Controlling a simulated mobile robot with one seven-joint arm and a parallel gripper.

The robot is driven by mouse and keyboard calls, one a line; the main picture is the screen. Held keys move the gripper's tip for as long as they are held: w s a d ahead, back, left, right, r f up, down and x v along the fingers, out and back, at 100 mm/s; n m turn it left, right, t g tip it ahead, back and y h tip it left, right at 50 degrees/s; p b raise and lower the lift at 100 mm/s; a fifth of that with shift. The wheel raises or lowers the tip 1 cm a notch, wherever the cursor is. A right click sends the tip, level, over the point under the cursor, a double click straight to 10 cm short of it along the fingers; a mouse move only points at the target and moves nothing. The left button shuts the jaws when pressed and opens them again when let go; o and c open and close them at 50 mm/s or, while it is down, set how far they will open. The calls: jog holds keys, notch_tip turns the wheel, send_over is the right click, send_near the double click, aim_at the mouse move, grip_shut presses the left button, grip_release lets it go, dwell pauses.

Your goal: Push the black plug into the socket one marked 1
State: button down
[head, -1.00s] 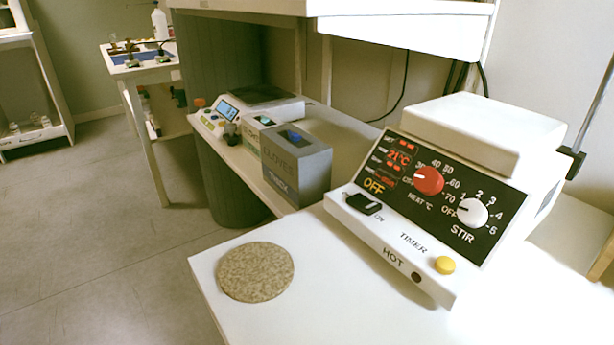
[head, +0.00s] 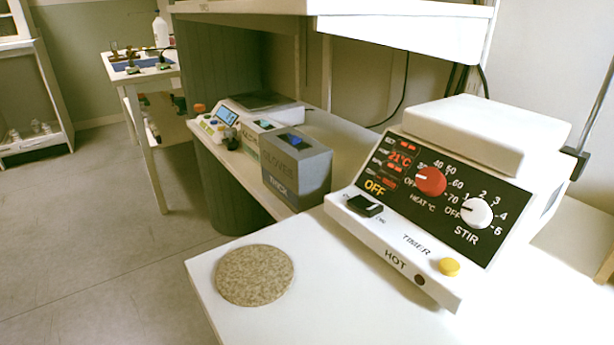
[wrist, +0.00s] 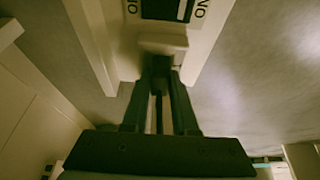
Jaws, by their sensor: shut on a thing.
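My gripper (wrist: 159,82) shows only in the wrist view, its two dark fingers reaching up from the bottom and closing together near the top centre. It is shut on a small dark thing (wrist: 157,66), which may be the black plug; its shape is hard to make out in the shadow. The dark thing is right at a pale block (wrist: 163,43), and I cannot tell whether they touch. Just beyond is a pale panel with a dark switch (wrist: 167,9) and partly cut-off lettering. No socket marked 1 can be made out. The head view shows neither gripper nor plug.
In the head view, a white hotplate (head: 440,275) with red and white knobs stands on the white table at right. A round speckled mat (head: 254,275) lies left of it. A grey glove box (head: 297,170) and a scale (head: 222,115) sit on the bench behind.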

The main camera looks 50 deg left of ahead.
jog(key=shift+f, duration=0.15)
jog(key=c, duration=0.6)
grip_release()
jog(key=p+v, duration=0.7)
jog(key=v, duration=0.6)
jog(key=shift+p, duration=0.4)
